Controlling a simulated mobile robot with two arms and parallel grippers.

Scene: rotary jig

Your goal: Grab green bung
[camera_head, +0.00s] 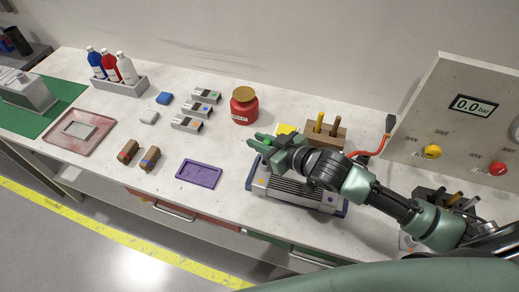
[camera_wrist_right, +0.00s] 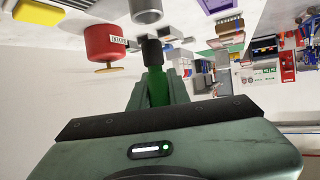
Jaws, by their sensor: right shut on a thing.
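My right gripper (camera_head: 262,142) is above the far left part of a grey ribbed unit (camera_head: 300,193) on the bench. It is shut on the green bung (camera_wrist_right: 157,88), which stands between its fingers in the right wrist view. A dark piece (camera_wrist_right: 152,52) shows at the bung's far end; I cannot tell whether it is part of the bung. In the head view the fingers mostly hide the bung. My left gripper is not in view.
A red jar (camera_head: 244,108) stands behind my right gripper. A brown block with pegs (camera_head: 323,134) and a panel with knobs (camera_head: 464,125) are to the right. A purple tray (camera_head: 199,174) lies to the left. The bench between tray and jar is clear.

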